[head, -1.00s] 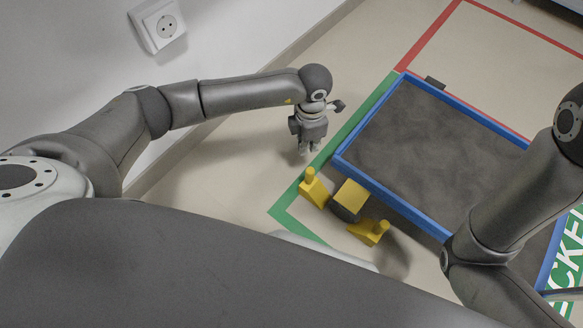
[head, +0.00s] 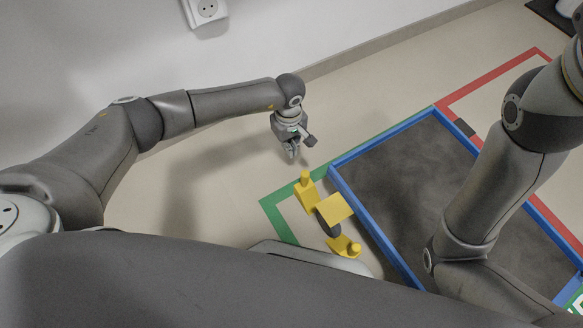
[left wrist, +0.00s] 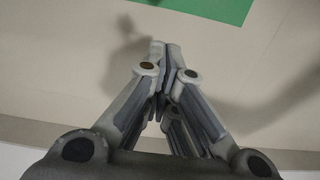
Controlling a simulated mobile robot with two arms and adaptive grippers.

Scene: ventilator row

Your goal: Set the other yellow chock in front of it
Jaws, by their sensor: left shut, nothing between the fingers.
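Two yellow chocks stand on the floor on either side of a dark wheel (head: 330,222) under a yellow bracket (head: 335,208). One chock (head: 305,192), with an upright knob, is on the far side of the wheel. The other chock (head: 343,246) is on the near side. Whether either touches the wheel I cannot tell. My left gripper (head: 293,152) is above the floor beyond the far chock, apart from it. It is shut and empty, its fingertips together in the left wrist view (left wrist: 165,48). My right arm crosses the right side, but its gripper is out of view.
A blue-rimmed cart (head: 383,232) with a dark grey bed stands beside the wheel. Green floor tape (head: 277,219) and red floor tape (head: 492,76) mark the floor. A wall with a socket (head: 207,9) rises behind my left arm. Floor left of the chocks is clear.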

